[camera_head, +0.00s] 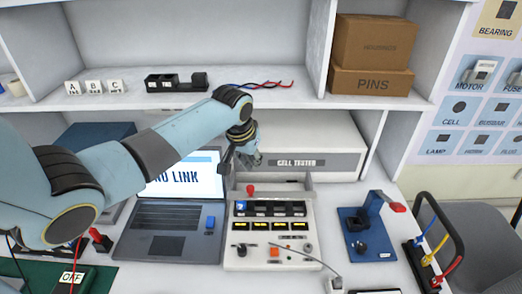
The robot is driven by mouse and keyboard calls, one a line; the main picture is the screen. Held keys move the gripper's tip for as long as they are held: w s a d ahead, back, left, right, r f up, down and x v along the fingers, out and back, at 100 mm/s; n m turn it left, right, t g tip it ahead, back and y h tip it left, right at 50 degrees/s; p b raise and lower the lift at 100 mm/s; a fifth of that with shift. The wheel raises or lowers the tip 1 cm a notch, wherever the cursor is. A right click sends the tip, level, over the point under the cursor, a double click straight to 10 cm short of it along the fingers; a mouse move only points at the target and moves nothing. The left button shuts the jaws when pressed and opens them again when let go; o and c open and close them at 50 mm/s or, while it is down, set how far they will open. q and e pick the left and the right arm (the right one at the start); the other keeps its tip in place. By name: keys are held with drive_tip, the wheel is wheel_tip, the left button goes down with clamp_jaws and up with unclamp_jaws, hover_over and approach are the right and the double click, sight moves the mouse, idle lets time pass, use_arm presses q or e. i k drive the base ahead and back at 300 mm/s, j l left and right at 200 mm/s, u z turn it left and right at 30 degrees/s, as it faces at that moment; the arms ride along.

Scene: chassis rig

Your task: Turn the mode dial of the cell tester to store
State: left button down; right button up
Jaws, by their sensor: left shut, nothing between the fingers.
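The cell tester (231,226) is a pale panel box on the bench in the middle, below a "CELL TESTER" label (297,163). It has dark bays along its top, a row of yellow-lit displays, and several small controls. A black knob (241,249) at its lower left looks like a dial; its setting and any "store" mark are too small to read. My left gripper (243,161) is shut and empty, raised above and behind the tester's left back part, apart from the knob. My right gripper is out of view.
A laptop (167,244) reading "NO LINK" stands left of the tester, partly behind my left arm. A blue press-like fixture (357,240) with a red handle tip stands to the right. A red knob (250,189) rises at the tester's back. A grey cable lies near its front right.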

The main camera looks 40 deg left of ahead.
sight(241, 249)
drive_tip(key=k, duration=1.5)
